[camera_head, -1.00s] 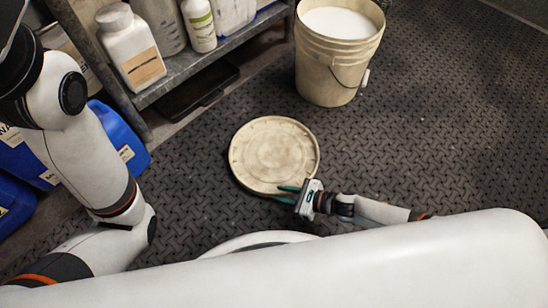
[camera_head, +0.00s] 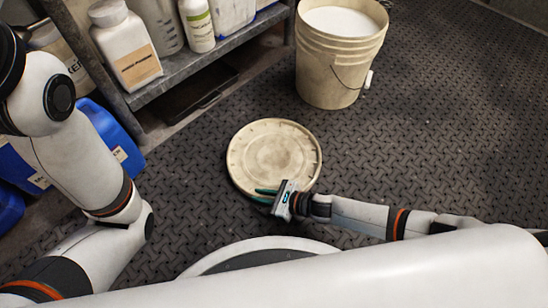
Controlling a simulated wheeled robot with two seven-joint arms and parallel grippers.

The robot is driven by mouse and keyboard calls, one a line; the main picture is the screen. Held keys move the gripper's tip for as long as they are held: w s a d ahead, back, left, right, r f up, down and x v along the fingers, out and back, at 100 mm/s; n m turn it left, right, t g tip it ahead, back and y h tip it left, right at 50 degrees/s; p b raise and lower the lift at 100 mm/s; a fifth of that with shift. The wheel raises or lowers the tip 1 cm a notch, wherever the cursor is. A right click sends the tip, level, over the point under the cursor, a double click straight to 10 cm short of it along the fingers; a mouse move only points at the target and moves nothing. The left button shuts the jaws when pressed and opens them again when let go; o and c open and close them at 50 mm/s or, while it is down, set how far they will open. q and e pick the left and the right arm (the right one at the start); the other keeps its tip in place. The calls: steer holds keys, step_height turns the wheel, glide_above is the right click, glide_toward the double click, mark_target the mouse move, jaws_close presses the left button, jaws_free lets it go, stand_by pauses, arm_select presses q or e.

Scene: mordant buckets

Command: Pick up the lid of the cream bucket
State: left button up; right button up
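The lid (camera_head: 273,155) is a round, cream, stained disc lying apparently flat on the floor in the middle of the view. The cream bucket (camera_head: 328,75) stands open beyond it, up and to the right, with white contents and a wire handle.
A metal shelf (camera_head: 205,68) with white bottles (camera_head: 126,45) stands at the upper left. Blue containers (camera_head: 112,140) stand on the floor beside it. The dark patterned floor (camera_head: 440,130) is clear to the right of the lid and bucket.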

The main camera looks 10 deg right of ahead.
jaws_close()
steer(key=shift+r, duration=0.1)
